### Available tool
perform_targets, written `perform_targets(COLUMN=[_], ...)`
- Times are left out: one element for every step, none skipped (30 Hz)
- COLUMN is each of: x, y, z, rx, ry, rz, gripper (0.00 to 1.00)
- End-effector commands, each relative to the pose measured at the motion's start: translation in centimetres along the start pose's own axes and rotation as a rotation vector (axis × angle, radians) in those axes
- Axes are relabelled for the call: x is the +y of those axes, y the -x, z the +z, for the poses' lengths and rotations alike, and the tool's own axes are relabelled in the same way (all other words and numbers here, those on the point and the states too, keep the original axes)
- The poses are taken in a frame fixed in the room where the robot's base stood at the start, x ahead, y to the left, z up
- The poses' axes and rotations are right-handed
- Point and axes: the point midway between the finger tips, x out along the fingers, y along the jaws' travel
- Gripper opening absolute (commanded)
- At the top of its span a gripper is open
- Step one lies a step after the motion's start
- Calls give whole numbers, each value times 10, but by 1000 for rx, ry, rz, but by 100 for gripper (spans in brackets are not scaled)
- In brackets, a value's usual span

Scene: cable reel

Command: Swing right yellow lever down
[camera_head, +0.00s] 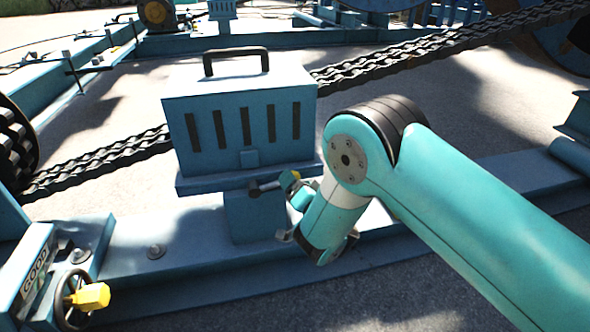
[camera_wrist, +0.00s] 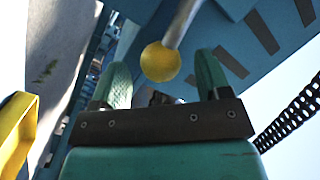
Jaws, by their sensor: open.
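The yellow lever is a grey rod ending in a round yellow knob (camera_wrist: 161,62). In the wrist view the knob shows between the two teal fingers of my gripper (camera_wrist: 162,75), with a gap on both sides. The rod runs up and away from it. In the head view the lever (camera_head: 268,186) sticks out under the front of the blue vented box (camera_head: 240,125), with a bit of yellow at its right end. My gripper (camera_head: 297,190) is open close by that end, partly hidden by my wrist. I cannot tell how deep the knob lies between the fingers.
A handwheel with a yellow grip (camera_head: 90,297) stands at the lower left beside a panel marked GOOD (camera_head: 36,275). A heavy chain (camera_head: 110,160) passes behind the box. A blue beam (camera_head: 190,260) runs below. An unclear yellow part (camera_wrist: 15,130) edges the wrist view.

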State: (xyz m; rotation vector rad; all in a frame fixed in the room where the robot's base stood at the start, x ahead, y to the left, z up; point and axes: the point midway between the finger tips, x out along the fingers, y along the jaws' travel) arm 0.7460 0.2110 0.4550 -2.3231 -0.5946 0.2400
Motion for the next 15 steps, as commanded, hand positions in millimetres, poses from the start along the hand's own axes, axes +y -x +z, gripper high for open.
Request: perform_targets(x=[-2,-2,-2,-2,-2,-2,-2,-2,-2,-2,-2,-2,-2,-2,-2], y=[-3,-5,-7,-8,-8,-10,-10,-11,-11,-11,-12,-12,-12,-12,-12], z=[-3,-3,-3,-3,-2,-2,-1,-1,-1,0,0,0,0,0,0], rx=[1,1,1,1,0,0,0,0,-1,-1,-1,-1,-1,-1,-1], ry=[-1,-1,0,-1,0,0,1,1,1,1,1,2,2,2,2], rz=[1,0,-1,-2,-2,-3,-3,-4,-4,-4,-4,-5,-5,-5,-4], gripper=[70,70,70,70,70,70,70,70,70,70,70,70,70,70,70])
